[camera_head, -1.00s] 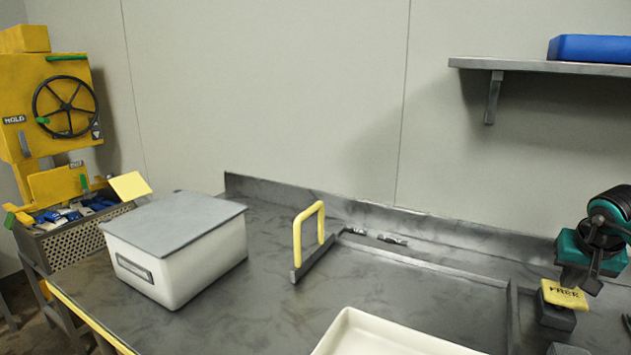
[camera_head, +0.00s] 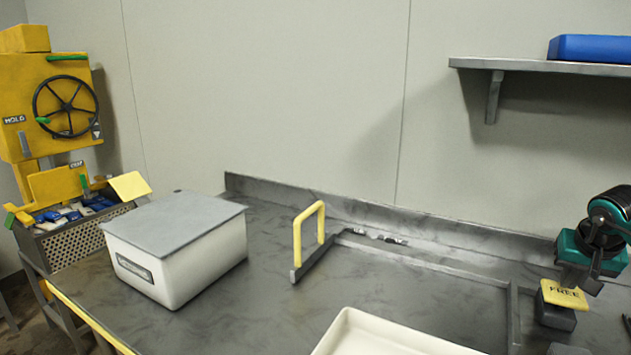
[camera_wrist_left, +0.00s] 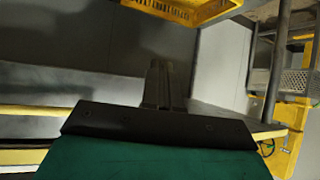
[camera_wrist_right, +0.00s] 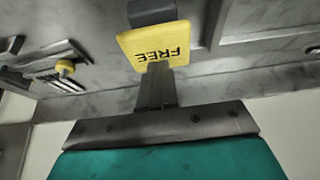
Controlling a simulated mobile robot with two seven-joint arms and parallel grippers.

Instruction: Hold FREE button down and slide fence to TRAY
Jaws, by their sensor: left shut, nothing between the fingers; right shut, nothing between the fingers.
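The yellow FREE button (camera_head: 564,295) sits on a dark block at the right of the bench. It also shows in the right wrist view (camera_wrist_right: 155,42), its lettering upside down. My right gripper (camera_head: 588,284) is shut and empty, its tips at the button's edge; I cannot tell whether they press it. Its fingers show in the right wrist view (camera_wrist_right: 158,75). The fence is a dark bar with an upright yellow handle (camera_head: 297,242), at the left end of a rail on the bench. My left gripper (camera_wrist_left: 158,78) is shut and empty, seen only in its wrist view.
A white tray (camera_head: 345,330) lies at the front centre. A white box with a grey lid (camera_head: 172,225) stands left of the fence. A yellow machine with a handwheel (camera_head: 66,107) is at far left. A shelf (camera_head: 535,65) hangs at upper right.

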